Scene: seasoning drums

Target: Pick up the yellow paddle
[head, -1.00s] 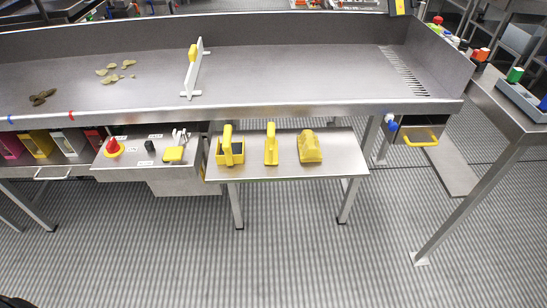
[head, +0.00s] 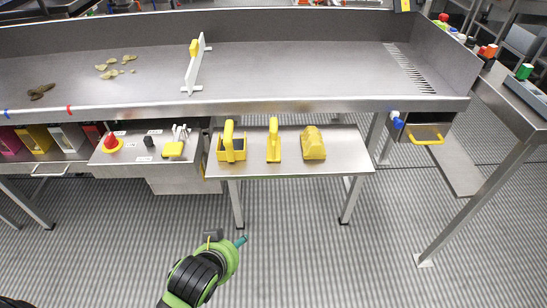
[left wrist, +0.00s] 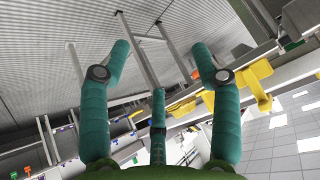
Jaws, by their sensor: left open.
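Three yellow tools stand in a row on the low metal table (head: 345,160). The middle one (head: 274,140), narrow and upright with a flat base, looks most like the yellow paddle. To its left is a yellow box-like tool with a handle (head: 230,143); to its right is a yellow scoop-like piece (head: 313,143). My left gripper (head: 241,240) is low in front of the table, apart from the tools. In the left wrist view its teal fingers (left wrist: 161,50) are spread and empty; yellow shapes (left wrist: 255,85) show beyond them, tilted. My right gripper is out of view.
A long metal trough (head: 300,75) runs behind and above the low table, with a white divider (head: 194,65) in it. A drawer tray (head: 130,158) with small items is at left. A yellow-handled drawer (head: 426,135) is at right. The floor in front is clear.

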